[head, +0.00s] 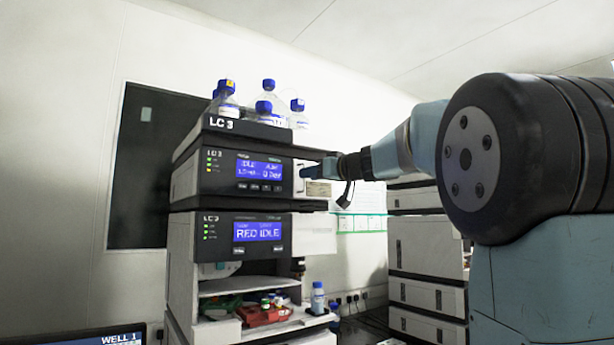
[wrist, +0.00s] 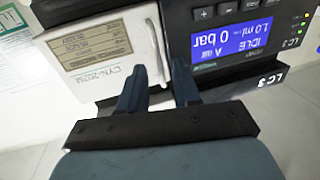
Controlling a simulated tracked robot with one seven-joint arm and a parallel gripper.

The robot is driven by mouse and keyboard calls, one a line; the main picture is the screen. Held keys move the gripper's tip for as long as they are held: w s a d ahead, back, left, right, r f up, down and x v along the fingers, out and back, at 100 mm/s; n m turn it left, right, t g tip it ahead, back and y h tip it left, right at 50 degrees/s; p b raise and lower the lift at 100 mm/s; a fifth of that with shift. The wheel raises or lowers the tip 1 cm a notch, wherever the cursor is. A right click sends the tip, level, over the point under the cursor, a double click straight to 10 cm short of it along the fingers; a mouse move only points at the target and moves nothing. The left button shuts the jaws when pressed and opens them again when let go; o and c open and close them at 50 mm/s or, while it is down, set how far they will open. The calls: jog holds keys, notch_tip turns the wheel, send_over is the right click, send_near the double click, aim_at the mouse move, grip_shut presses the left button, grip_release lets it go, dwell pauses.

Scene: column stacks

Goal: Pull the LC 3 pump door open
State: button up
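The LC 3 pump is the upper unit of the stack, with a lit blue screen (head: 259,170) reading IDLE. Its white door (wrist: 75,70) carries a label plate and looks closed in the wrist view, where the picture is upside down. A pale upright handle (wrist: 158,45) stands at the door's edge beside the black display panel. My gripper (wrist: 157,72) is open, its two dark fingers apart on either side of the handle's line. I cannot tell whether they touch it. In the head view my gripper (head: 309,171) is at the door's front, partly hiding it.
Several blue-capped bottles (head: 268,105) stand in the tray on top. A second LC 3 unit (head: 245,237) reading RED IDLE sits below, above an open bay with a red tray (head: 263,315). Another grey stack (head: 428,260) stands to the right, behind my arm.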

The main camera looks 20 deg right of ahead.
jog(key=shift+x, duration=0.95)
jog(key=shift+c, duration=0.4)
grip_shut()
dwell(0.3)
jog(key=shift+a, duration=0.35)
jog(key=shift+d, duration=0.15)
jog(key=shift+s+d, duration=0.1)
jog(key=shift+d, duration=0.05)
